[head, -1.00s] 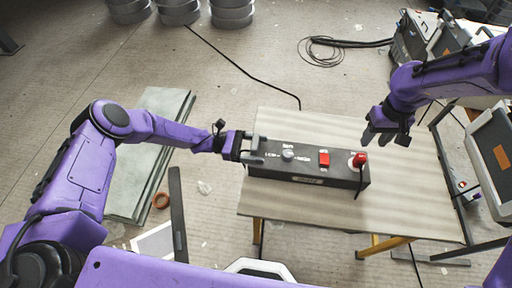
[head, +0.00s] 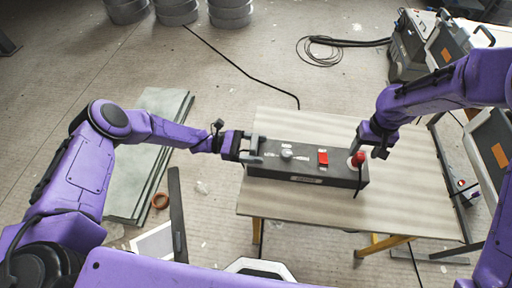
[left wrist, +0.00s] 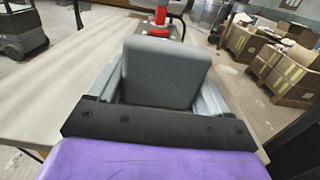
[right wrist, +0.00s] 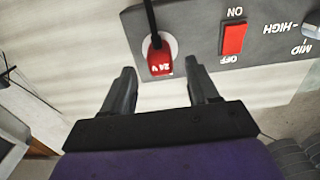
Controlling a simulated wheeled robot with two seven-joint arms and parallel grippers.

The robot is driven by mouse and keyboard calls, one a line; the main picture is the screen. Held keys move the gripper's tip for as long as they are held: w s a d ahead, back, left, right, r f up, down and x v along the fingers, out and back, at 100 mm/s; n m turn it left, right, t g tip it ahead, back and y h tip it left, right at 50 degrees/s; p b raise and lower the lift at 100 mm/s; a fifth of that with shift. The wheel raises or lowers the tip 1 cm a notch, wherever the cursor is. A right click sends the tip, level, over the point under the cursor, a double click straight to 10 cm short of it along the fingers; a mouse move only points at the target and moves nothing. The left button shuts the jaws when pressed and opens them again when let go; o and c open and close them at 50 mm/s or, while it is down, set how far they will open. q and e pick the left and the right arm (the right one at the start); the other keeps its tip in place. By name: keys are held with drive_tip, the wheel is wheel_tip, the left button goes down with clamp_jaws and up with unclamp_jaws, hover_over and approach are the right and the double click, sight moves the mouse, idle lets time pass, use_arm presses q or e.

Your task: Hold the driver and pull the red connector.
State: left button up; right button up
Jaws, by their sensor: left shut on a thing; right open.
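The driver (head: 270,165) is a long dark box with a knob and a red ON/OFF switch (head: 323,157), lying on the table. My left gripper (head: 252,150) is shut on its left end; the left wrist view shows the fingers (left wrist: 160,90) on either side of the grey end. The red connector (head: 358,159) sits in a pale round socket at the driver's right end, with a black cable. In the right wrist view the connector (right wrist: 160,58) reads "24 V". My right gripper (right wrist: 160,85) is open, its fingertips just short of the connector and apart from it.
The table top (head: 410,205) is bare around the driver. Grey equipment cases (head: 490,150) stand beyond the table's right side.

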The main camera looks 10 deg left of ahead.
sight(361, 155)
drive_tip(key=shift+f, duration=2.5)
clamp_jaws()
drive_tip(key=shift+r, duration=3)
drive_tip(key=shift+r, duration=2.55)
use_arm(q)
drive_tip(key=o, duration=1.8)
drive_tip(key=a, duration=1.2)
